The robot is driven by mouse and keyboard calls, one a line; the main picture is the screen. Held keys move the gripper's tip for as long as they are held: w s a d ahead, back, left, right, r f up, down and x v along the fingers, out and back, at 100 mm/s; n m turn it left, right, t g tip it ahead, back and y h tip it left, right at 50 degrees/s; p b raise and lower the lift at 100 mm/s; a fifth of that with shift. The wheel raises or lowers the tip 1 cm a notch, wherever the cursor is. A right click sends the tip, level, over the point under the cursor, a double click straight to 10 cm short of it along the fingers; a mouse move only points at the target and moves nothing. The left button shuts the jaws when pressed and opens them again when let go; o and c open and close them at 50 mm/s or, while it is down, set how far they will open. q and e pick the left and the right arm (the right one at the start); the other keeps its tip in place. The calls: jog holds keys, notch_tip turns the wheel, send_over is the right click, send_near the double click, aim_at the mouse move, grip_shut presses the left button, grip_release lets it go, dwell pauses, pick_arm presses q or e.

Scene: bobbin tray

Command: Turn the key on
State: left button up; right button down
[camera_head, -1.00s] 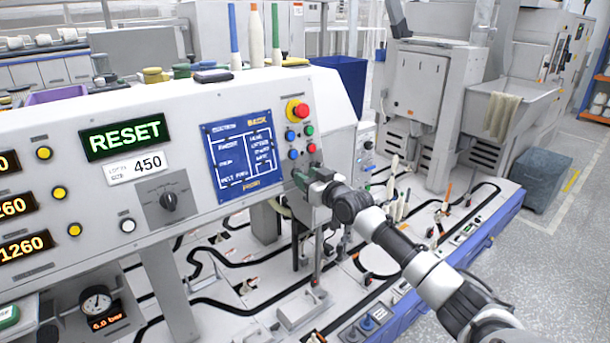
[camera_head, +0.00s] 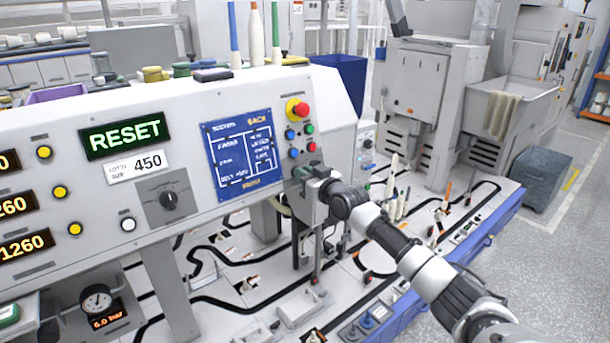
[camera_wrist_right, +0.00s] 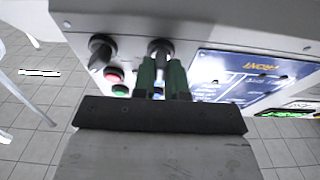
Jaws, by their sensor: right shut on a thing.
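My right gripper (camera_head: 304,172) is at the front panel (camera_head: 225,100), just below the small coloured buttons at its right end. In the right wrist view its two green fingers (camera_wrist_right: 162,72) are shut on the key (camera_wrist_right: 161,53), a dark, narrow piece at a round switch on the panel. The fingers hide most of the key in the wrist view, and the gripper hides it in the head view. I cannot tell the key's exact angle. My left gripper is in neither view.
A red emergency button (camera_head: 297,108) on a yellow base sits above the gripper. A dark rotary knob (camera_head: 169,200) and a blue screen (camera_head: 242,153) are to its left. A conveyor deck (camera_head: 235,290) with black tracks and bobbins lies below.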

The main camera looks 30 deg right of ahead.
jog(key=shift+m+g+h+p, duration=0.25)
jog(key=shift+m+h+p, duration=0.35)
jog(key=shift+m+p, duration=1.65)
jog(key=shift+m+g+h+p, duration=0.3)
jog(key=shift+m+h+p, duration=0.3)
jog(key=shift+m+p, duration=1.65)
jog(key=shift+m+g+h+p, duration=0.25)
jog(key=shift+m+h+p, duration=0.35)
jog(key=shift+m+p, duration=1.65)
jog(key=shift+m, duration=0.25)
jog(key=c, duration=1.2)
grip_release()
jog(key=shift+o, duration=0.2)
jog(key=shift+s+a, duration=0.1)
jog(key=shift+s, duration=0.05)
